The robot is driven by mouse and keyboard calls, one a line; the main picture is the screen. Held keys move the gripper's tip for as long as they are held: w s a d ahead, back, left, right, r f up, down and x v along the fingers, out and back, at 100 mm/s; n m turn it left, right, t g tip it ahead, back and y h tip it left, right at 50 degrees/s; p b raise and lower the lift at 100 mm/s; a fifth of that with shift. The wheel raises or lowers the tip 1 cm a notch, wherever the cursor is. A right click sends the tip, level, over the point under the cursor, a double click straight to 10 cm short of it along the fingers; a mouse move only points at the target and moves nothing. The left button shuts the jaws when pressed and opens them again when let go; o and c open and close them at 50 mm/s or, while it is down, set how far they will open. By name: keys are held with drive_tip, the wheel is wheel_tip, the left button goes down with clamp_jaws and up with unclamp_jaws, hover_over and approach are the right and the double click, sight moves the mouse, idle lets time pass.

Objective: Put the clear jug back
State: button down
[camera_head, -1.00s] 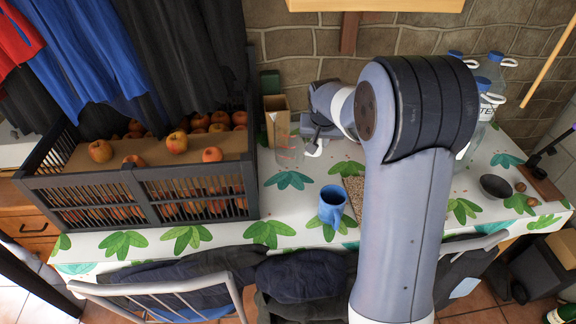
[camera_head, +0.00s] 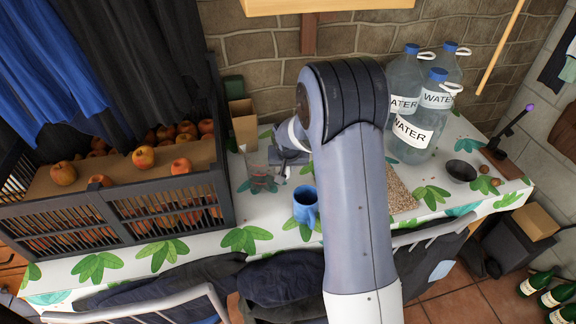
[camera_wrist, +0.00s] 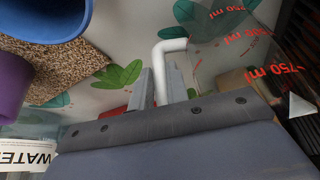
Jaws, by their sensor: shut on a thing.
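The clear jug (camera_head: 262,179), see-through with red markings, is at the left of the table in the head view, in front of a cardboard box. In the wrist view, its wall (camera_wrist: 228,50) with red "750 ml" print fills the right side. My gripper (camera_head: 290,160) is at the jug's right side. In the wrist view, my gripper (camera_wrist: 161,84) is shut on the jug's white handle (camera_wrist: 168,47). The jug looks upright in the head view. I cannot tell whether its base touches the table.
A blue mug (camera_head: 305,206) stands close in front of my gripper. A black crate (camera_head: 130,222) of apples is left of the jug. The cardboard box (camera_head: 243,124) stands behind it. A speckled brown mat (camera_head: 402,188), large water bottles (camera_head: 411,138) and a dark bowl (camera_head: 460,171) are to the right.

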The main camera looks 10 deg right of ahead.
drive_tip(key=shift+f, duration=0.2)
drive_tip(key=c, duration=1.4)
unclamp_jaws()
drive_tip(key=shift+r, duration=0.1)
drive_tip(key=v, duration=1.2)
drive_tip(key=shift+r+b, duration=0.15)
drive_tip(key=shift+b, duration=0.25)
drive_tip(key=shift+w, duration=0.1)
